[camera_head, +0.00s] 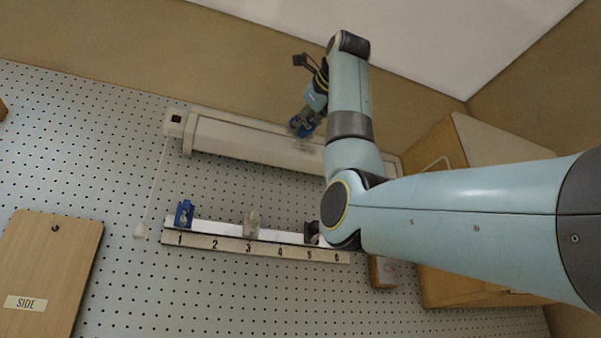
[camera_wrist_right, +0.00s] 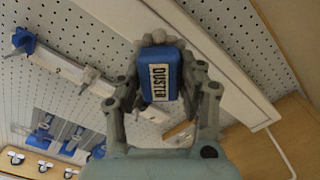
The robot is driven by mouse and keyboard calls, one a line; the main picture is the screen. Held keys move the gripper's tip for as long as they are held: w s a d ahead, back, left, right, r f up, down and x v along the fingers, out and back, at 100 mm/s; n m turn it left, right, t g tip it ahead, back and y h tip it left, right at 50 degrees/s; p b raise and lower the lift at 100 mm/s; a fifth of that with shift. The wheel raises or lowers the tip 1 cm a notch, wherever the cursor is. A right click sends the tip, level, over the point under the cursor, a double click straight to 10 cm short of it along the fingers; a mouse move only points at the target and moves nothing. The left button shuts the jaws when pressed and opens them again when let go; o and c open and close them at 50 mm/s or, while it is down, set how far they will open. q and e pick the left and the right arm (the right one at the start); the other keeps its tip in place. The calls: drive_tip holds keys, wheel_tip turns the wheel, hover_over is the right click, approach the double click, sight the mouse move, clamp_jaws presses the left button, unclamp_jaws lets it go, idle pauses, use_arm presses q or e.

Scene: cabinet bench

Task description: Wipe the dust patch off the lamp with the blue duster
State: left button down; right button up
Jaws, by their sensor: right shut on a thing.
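The lamp (camera_head: 250,143) is a long pale fixture mounted high on the pegboard wall, and part of it crosses the wrist view (camera_wrist_right: 225,70). My right gripper (camera_head: 305,122) is shut on the blue duster (camera_wrist_right: 167,77), a blue block with a DUSTER label and a grey fluffy edge. In the head view the duster (camera_head: 303,128) is in front of the lamp's middle. I cannot tell whether it touches the lamp. I cannot make out the dust patch apart from the duster's grey fluff. My left gripper is not in view.
Below the lamp is a white rail (camera_head: 220,228) numbered 1 to 6, with a blue holder (camera_head: 184,213) at 1 and a grey item (camera_head: 252,222) near 3. A cord hangs at the lamp's left end. A wooden cabinet (camera_head: 440,285) stands right; a SIDE board (camera_head: 50,260) hangs left.

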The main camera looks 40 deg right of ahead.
drive_tip(key=shift+s, duration=0.1)
drive_tip(key=b+v, duration=0.1)
drive_tip(key=v, duration=0.2)
idle(0.5)
idle(0.3)
drive_tip(key=p+x, duration=0.2)
drive_tip(key=x, duration=0.3)
drive_tip(key=shift+d, duration=0.1)
drive_tip(key=shift+p+x, duration=0.45)
drive_tip(key=shift+x, duration=0.6)
drive_tip(key=shift+p+x, duration=0.6)
drive_tip(key=shift+x, duration=0.3)
